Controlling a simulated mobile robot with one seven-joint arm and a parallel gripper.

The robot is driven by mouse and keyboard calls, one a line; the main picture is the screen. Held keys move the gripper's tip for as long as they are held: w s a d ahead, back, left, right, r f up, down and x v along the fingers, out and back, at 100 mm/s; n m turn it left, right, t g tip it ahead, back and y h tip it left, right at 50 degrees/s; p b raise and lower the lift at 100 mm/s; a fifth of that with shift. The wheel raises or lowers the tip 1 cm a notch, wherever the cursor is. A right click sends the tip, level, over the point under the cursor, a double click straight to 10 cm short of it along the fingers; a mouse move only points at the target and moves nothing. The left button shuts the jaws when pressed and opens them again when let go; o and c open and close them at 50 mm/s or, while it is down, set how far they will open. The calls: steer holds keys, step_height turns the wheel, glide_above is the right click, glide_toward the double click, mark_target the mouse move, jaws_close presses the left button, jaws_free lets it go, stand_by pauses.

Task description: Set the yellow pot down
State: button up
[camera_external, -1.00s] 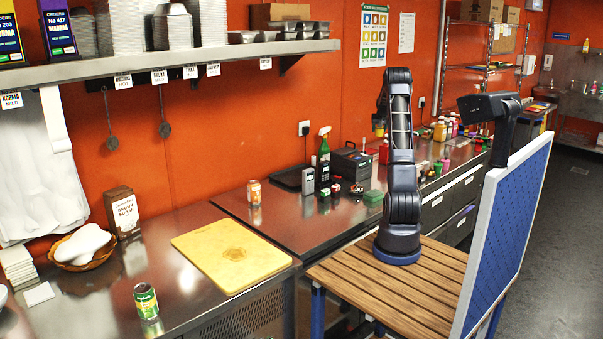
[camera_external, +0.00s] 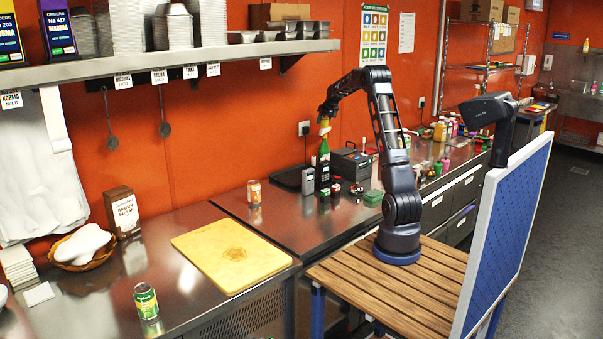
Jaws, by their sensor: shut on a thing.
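My gripper (camera_external: 326,113) is at the end of my arm, which reaches out to the left over the counter. It is shut on the small yellow pot (camera_external: 324,122), which shows just below the fingers. The pot is high above the steel counter (camera_external: 290,222). In the picture it overlaps the top of the green spray bottle (camera_external: 323,160). I cannot tell whether the two touch. The fingers are small and dark, and much of the pot is hidden.
A black device (camera_external: 351,166), a grey handheld device (camera_external: 308,181) and small green and red items stand near the bottle. An orange-white can (camera_external: 254,192) is further left. A yellow cutting board (camera_external: 229,262) lies in front. Counter between can and board is bare.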

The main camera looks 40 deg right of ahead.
steer(key=w+a+r+n+y, duration=0.1)
steer(key=w+a+r+n, duration=0.15)
steer(key=a, duration=1.05)
steer(key=w+a+r+n+y, duration=0.2)
steer(key=w+a, duration=0.2)
steer(key=a, duration=0.8)
steer(key=w+a+r+n+y, duration=0.1)
steer(key=w+a+r+n, duration=0.2)
steer(key=a, duration=1)
steer(key=s+a+f+n+g+y, duration=0.1)
steer(key=s+a, duration=0.1)
steer(key=a, duration=1.3)
steer(key=s+a+f+n, duration=0.1)
steer(key=s+a+n, duration=0.15)
steer(key=a, duration=1.25)
steer(key=s+a+f+g+y, duration=0.1)
steer(key=s+a, duration=0.2)
steer(key=a, duration=1.3)
steer(key=s+a+f, duration=0.3)
steer(key=s+a, duration=0.5)
steer(key=a, duration=0.4)
steer(key=s+a+f, duration=0.4)
steer(key=s+a, duration=0.4)
steer(key=a, duration=0.4)
steer(key=s+a+f, duration=0.3)
steer(key=s+a, duration=0.6)
steer(key=a, duration=0.3)
steer(key=shift+n, duration=0.4)
steer(key=shift+w+f, duration=0.1)
steer(key=shift+f, duration=10)
